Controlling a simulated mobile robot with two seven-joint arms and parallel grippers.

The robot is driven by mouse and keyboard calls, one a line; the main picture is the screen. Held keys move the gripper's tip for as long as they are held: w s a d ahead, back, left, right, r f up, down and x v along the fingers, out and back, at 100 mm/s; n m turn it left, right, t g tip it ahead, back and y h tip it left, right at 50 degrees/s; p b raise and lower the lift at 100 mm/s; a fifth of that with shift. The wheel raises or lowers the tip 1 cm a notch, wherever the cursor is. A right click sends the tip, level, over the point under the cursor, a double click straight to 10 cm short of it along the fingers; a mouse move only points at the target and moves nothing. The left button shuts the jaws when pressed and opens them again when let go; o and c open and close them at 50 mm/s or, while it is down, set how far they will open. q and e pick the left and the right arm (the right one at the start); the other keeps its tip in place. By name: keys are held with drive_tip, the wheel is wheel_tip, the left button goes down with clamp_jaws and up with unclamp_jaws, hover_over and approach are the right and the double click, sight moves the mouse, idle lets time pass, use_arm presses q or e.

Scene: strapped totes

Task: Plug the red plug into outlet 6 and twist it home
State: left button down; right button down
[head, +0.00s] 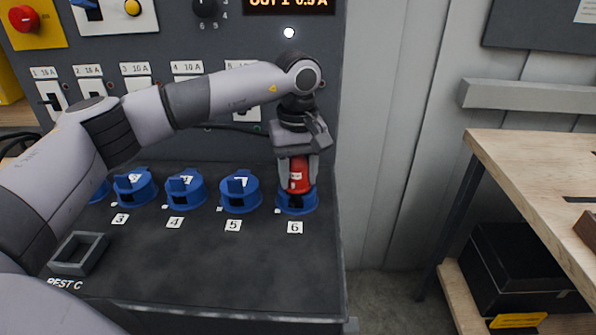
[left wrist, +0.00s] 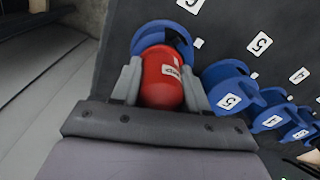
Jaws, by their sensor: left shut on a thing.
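My left gripper (head: 297,158) is shut on the red plug (head: 299,175), which is upright with a small white label. The plug sits at the blue outlet 6 (head: 297,203), above the white "6" tag (head: 295,227). In the left wrist view the gripper's grey fingers (left wrist: 157,90) press both sides of the red plug (left wrist: 162,78), and the blue ring of outlet 6 (left wrist: 160,35) shows behind it. The plug's lower end is hidden in or behind the ring, so I cannot tell how deep it sits or its twist. My right gripper is not in view.
Blue outlets 5 (head: 240,192), 4 (head: 185,189) and 3 (head: 134,187) stand in a row to the left. A square grey holder (head: 78,254) is at front left. A wooden bench (head: 540,185) stands at right. The panel's front middle is clear.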

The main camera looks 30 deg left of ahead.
use_arm(q)
drive_tip(key=shift+s+f+m, duration=0.1)
drive_tip(key=shift+m, duration=0.4)
drive_tip(key=shift+m, duration=0.7)
drive_tip(key=shift+m, duration=0.7)
drive_tip(key=shift+m, duration=0.6)
drive_tip(key=c, duration=0.5)
unclamp_jaws()
